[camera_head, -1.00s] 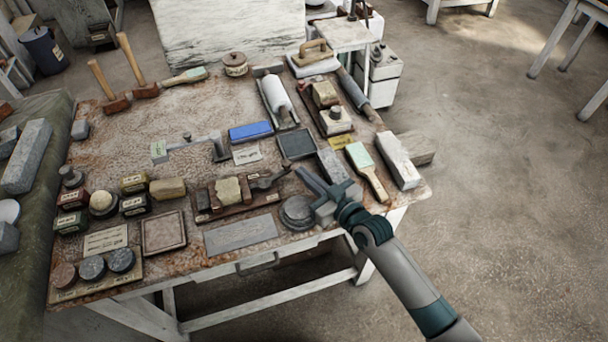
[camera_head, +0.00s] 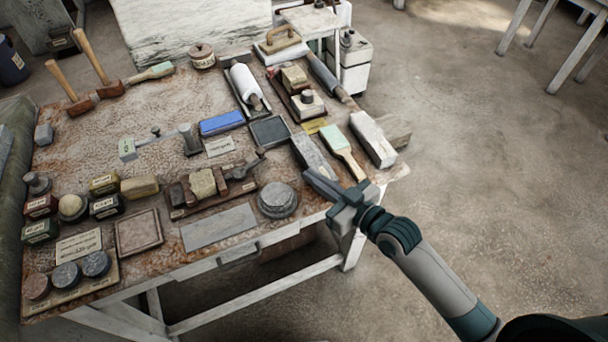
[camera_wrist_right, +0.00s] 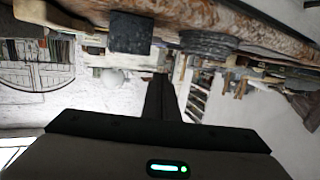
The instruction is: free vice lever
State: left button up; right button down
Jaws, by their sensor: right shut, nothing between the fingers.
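A small vice (camera_head: 178,196) on a dark reddish-brown base stands near the front middle of the table in the head view, with a pale tan block (camera_head: 202,183) between its jaws. A dark lever-like part (camera_head: 247,168) sticks out at its right end. My right gripper (camera_head: 310,176) is shut and empty, right of the vice and apart from it, by the table's front right corner. In the right wrist view its closed fingers (camera_wrist_right: 160,98) show, with the table edge across the top. My left gripper is not in view.
A round grey stone disc (camera_head: 277,199) sits between the vice and my right gripper. A long grey block (camera_head: 315,157), a green-topped brush (camera_head: 341,150) and a white block (camera_head: 373,139) lie close beyond the gripper.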

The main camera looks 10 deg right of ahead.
jog(key=shift+s+d+r, duration=0.1)
jog(key=shift+s+d, duration=0.05)
jog(key=shift+s, duration=0.05)
